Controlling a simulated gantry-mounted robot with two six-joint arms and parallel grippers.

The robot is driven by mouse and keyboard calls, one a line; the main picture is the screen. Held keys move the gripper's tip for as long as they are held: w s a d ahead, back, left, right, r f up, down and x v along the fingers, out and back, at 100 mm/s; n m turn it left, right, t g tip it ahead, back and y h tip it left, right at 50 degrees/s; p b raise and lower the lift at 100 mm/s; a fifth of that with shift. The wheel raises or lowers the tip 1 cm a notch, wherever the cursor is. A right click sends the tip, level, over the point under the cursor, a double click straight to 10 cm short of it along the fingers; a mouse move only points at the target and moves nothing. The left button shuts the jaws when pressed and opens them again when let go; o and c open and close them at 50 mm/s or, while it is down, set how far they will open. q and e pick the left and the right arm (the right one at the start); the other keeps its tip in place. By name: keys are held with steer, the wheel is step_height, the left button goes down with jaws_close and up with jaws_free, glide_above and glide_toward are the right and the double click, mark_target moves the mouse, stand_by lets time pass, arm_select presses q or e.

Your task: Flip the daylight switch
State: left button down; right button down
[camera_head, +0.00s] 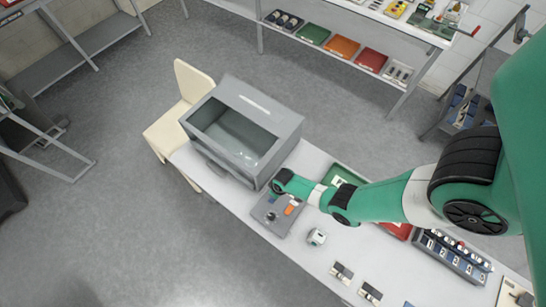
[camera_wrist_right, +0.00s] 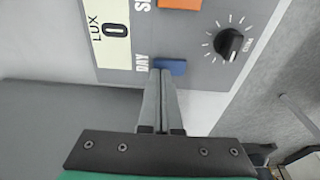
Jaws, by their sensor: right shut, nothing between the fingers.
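The daylight switch is the blue rocker (camera_wrist_right: 171,67) beside the "DAY" label on a grey control panel (camera_wrist_right: 190,40). In the right wrist view the tips of my right gripper (camera_wrist_right: 158,74) are shut, empty and right at the left part of the blue switch's near edge. I cannot tell whether they touch it. In the head view my right gripper (camera_head: 279,182) is over the back of the control panel (camera_head: 262,219), next to the grey box. The lux display (camera_wrist_right: 112,30) reads 0. My left gripper is not in view.
An orange switch (camera_wrist_right: 180,3) and a black knob (camera_wrist_right: 230,43) share the panel. A grey box with a clear window (camera_head: 238,137) stands behind it on the white table (camera_head: 290,250). A cream chair (camera_head: 172,125) is at the far left.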

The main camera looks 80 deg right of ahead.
steer(key=shift+f+b, duration=0.35)
steer(key=shift+f, duration=0.1)
steer(key=shift+r, duration=0.1)
step_height(320, 180, up, 7)
steer(key=p, duration=0.7)
stand_by(0.5)
